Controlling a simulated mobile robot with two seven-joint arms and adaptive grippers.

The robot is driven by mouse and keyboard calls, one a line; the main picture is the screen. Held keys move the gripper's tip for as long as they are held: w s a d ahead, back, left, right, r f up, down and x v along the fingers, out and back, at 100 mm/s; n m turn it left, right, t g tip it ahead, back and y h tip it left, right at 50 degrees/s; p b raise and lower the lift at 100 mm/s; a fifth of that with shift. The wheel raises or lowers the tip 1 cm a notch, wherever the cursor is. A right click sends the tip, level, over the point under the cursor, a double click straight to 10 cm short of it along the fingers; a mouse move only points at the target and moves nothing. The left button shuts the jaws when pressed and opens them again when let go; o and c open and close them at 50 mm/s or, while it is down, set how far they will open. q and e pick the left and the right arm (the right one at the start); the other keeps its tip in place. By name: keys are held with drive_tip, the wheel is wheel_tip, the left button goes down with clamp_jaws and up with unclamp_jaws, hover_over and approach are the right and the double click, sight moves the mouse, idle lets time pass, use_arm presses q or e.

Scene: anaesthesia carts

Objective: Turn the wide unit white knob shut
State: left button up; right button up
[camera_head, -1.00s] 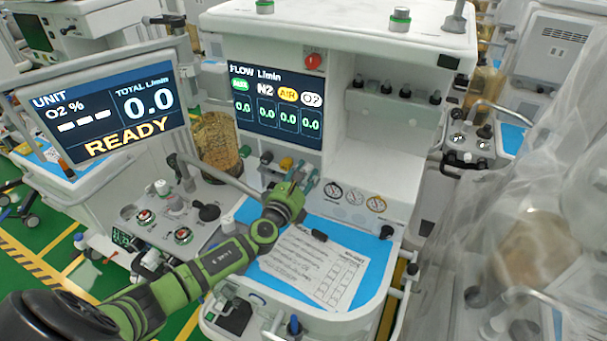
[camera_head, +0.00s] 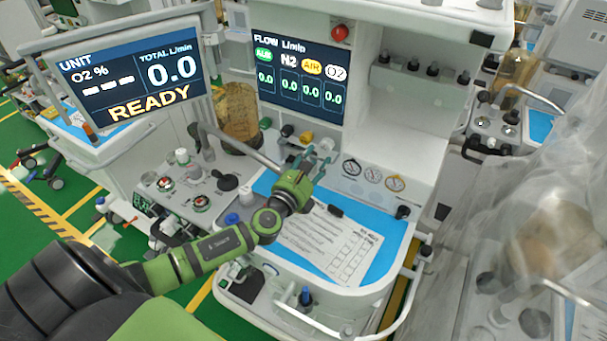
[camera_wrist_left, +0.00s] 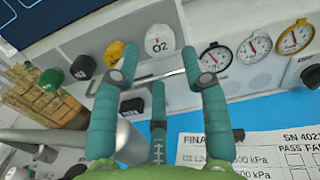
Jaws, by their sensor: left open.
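The white knob (camera_wrist_left: 159,43), marked O2, is at the right end of a knob row on the unit's front. In the left wrist view it shows between the fingertips of my left gripper (camera_wrist_left: 160,62). The fingers are open, one to each side of the knob in the picture, and hold nothing. I cannot tell how far the tips are from the knob. In the head view my left gripper (camera_head: 313,164) is in front of the knob row, above the worktop. The white knob shows only partly there, behind the fingers. My right gripper is not in view.
Beside the white knob are a yellow knob (camera_wrist_left: 115,53), a black knob (camera_wrist_left: 83,65) and a green knob (camera_wrist_left: 51,79). Round gauges (camera_head: 373,175) are to the right. A printed sheet (camera_head: 335,245) lies on the blue worktop (camera_head: 385,236). A flow screen (camera_head: 300,80) is above.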

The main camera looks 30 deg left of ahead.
use_arm(q)
drive_tip(key=s, duration=0.6)
drive_tip(key=shift+s+d, duration=0.2)
drive_tip(key=shift+s, duration=0.15)
